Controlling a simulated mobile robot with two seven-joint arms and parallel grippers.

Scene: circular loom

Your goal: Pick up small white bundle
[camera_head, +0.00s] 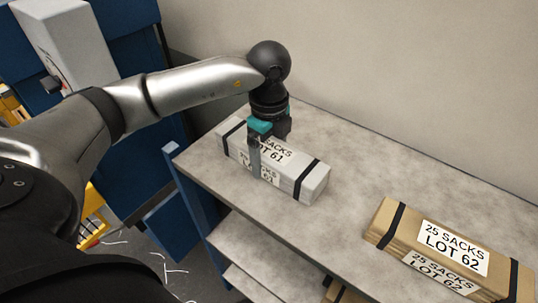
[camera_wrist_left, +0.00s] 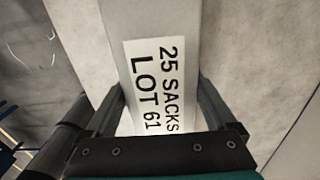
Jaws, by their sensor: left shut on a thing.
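The small white bundle (camera_head: 312,184) lies on the grey shelf top in the head view, with black straps near its ends and a label reading LOT 61. My left gripper (camera_head: 262,160) reaches down over its middle from above, one finger showing against the front side and covering part of the label. In the left wrist view the bundle (camera_wrist_left: 122,18) lies between the two fingers (camera_wrist_left: 158,108), with its label reading 25 SACKS LOT 61. The left gripper is shut on the bundle. No gap under the bundle can be made out. My right gripper is not in view.
A brown bundle (camera_head: 384,226) labelled LOT 62 lies to the right on the same shelf top (camera_head: 345,235). Another brown item (camera_head: 343,293) shows on a lower level. A wall stands behind. Bare shelf lies between the two bundles.

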